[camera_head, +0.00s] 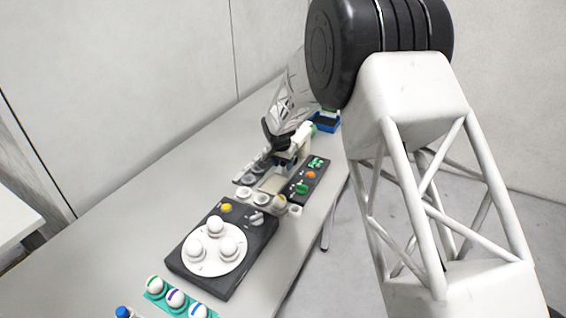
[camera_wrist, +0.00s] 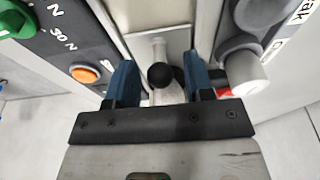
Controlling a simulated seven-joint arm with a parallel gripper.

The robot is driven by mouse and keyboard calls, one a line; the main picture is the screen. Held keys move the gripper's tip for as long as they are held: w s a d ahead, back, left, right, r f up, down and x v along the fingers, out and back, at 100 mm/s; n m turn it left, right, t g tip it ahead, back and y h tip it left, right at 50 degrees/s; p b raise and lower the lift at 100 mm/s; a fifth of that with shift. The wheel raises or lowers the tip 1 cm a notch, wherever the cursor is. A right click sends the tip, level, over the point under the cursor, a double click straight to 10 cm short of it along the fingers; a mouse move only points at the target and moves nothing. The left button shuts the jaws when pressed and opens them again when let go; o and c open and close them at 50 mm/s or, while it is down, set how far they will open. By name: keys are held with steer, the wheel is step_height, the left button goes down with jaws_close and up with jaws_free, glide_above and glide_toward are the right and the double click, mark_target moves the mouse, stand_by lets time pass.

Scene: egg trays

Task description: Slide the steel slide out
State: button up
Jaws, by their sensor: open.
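The steel slide (camera_wrist: 178,42) shows in the wrist view as a pale metal plate with a light stem ending in a round black knob (camera_wrist: 161,76). In the head view, the plate (camera_head: 273,184) lies between the white cups and the dark button panel. My gripper (camera_wrist: 161,78) is open, with one blue finger to each side of the knob. The knob appears between the fingers, with gaps on both sides; whether they are level with it I cannot tell. In the head view my gripper (camera_head: 285,158) is over the plate's far end, hiding part of it.
The panel (camera_head: 307,182) with green and orange buttons stands to the right of the slide. A dark unit (camera_head: 185,268) with a white disc and three white knobs is nearer. White cups (camera_head: 262,199) stand beside the slide. A blue bin (camera_head: 327,124) is at the far end.

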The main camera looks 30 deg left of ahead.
steer(key=shift+f, duration=0.25)
steer(key=shift+c, duration=0.2)
steer(key=c, duration=0.7)
steer(key=shift+s, duration=4.4)
steer(key=o, duration=0.7)
steer(key=shift+o, duration=0.2)
step_height(320, 180, up, 6)
